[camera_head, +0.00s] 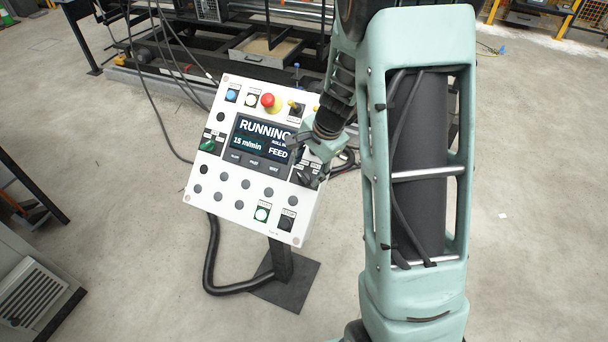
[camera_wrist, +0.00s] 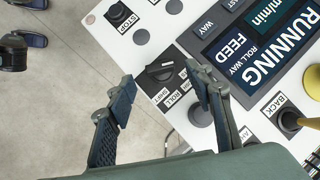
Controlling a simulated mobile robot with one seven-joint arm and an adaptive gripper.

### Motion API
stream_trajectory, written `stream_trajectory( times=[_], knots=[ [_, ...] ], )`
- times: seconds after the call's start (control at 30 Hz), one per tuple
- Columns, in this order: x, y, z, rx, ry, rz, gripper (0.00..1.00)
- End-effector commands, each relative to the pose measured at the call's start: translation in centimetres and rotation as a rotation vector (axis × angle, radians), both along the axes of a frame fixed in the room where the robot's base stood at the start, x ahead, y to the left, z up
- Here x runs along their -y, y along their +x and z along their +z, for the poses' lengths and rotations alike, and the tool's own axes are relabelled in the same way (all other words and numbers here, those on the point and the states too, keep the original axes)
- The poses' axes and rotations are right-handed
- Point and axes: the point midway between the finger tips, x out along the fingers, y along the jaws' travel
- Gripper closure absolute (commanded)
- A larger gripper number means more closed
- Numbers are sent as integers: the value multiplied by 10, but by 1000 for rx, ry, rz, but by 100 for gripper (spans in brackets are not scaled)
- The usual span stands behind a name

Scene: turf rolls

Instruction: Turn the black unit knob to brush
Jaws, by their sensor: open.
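A white control panel (camera_head: 228,185) stands tilted on a post, and its right edge is partly hidden by my arm. My gripper (camera_head: 312,168) is at the panel's right side. In the wrist view my gripper (camera_wrist: 160,84) is open, with one finger on each side of a black rotary knob (camera_wrist: 160,72). I see no grip on the knob, and cannot tell whether a finger touches it. Small labels beside it seem to read "ROLL" and "SHIFT"; I cannot make out "unit" or "brush" on any label.
The panel's screen (camera_wrist: 255,45) reads "RUNNING" and "FEED". A black control (camera_wrist: 119,15) by a "STOP" label and a dark knob (camera_wrist: 290,122) by "BACK" are nearby. A red button (camera_head: 268,100) sits at the panel's top. A black cable (camera_head: 210,255) hangs below; open floor surrounds it.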

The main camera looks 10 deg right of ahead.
Motion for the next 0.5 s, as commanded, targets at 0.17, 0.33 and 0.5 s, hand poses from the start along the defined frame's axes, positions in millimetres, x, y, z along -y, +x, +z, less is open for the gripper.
stream_trajectory(
  times=[0.17, 0.33, 0.5],
  knots=[
    [-4, 7, -25, -2, 0, 0, 52],
    [-6, 10, -35, 1, -1, 1, 52],
    [-6, 11, -37, 2, -1, 1, 52]
  ],
)
